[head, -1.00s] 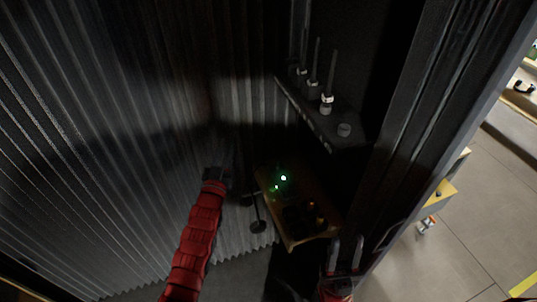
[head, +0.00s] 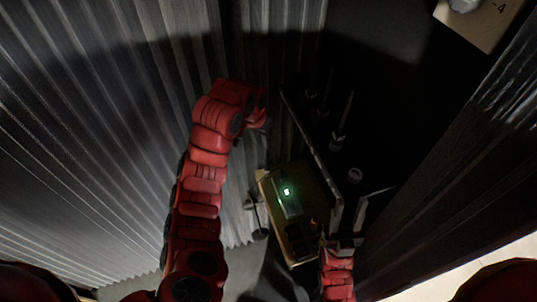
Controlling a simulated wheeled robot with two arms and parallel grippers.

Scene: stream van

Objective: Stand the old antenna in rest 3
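A dark shelf (head: 318,150) on the right carries several thin upright antennas in round holders. One antenna (head: 345,112) stands near the middle of the row. A round holder (head: 355,175) at the near end looks empty. I cannot tell which antenna is the old one, and no rest numbers are readable. My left gripper (head: 262,116) is beside the shelf's left edge, mostly hidden by its red wrist; whether it is open or holds anything does not show. My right gripper (head: 350,218) is open below the near end of the shelf, with its fingers apart and nothing seen between them.
A lower tan tray (head: 264,186) holds a box with a green light (head: 287,192) and small dark items. A dark rod with a disc end (head: 260,234) is left of it. Corrugated wall (head: 100,120) fills the left. A panel marked 4 (head: 490,22) is at upper right.

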